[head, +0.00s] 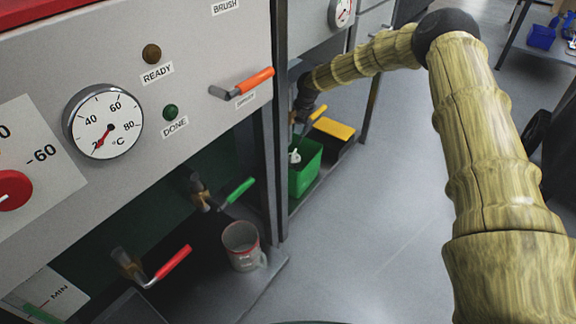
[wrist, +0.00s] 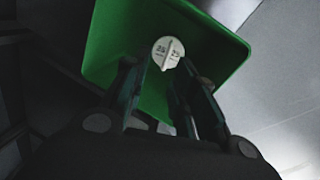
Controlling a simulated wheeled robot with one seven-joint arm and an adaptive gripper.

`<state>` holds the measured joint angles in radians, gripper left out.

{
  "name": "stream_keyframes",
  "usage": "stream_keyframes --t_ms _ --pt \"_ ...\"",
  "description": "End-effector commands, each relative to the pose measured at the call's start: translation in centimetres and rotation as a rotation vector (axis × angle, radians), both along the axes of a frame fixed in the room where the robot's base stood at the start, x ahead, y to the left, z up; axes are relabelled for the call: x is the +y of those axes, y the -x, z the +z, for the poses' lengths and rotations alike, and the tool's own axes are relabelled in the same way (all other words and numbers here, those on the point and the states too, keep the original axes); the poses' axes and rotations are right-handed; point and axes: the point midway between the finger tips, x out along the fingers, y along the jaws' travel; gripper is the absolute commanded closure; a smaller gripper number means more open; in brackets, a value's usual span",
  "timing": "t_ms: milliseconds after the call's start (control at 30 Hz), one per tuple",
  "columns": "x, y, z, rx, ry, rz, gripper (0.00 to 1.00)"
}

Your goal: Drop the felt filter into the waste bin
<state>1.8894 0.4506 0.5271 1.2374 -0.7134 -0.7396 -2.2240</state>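The felt filter (wrist: 168,52) is a small white disc with dark printed marks and a ridge across it. In the wrist view it sits between the tips of my gripper (wrist: 166,64), and both fingers appear to touch its sides. Behind it is the green waste bin (wrist: 222,38), whose opening surrounds the fingertips. In the head view the bin (head: 309,173) stands low beyond the machine's corner post. A small white shape, likely the filter (head: 295,156), shows against the bin's inside. My gripper is mostly hidden there by the post.
A black box with a yellow lid (head: 335,128) stands next to the bin. A grey mug (head: 241,245) stands on the near ledge below green (head: 238,192) and red (head: 172,262) valve handles. An orange handle (head: 255,81) juts from the panel.

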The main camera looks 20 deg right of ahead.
Motion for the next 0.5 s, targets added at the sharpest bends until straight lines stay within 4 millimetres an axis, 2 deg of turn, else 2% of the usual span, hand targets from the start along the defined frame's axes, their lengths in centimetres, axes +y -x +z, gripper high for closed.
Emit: stream_keyframes --t_ms 300,500 --pt "0.0 0.0 0.1 0.000 0.000 0.000 0.68" --pt "-0.3 0.2 1.9 -0.001 0.000 0.000 0.68"
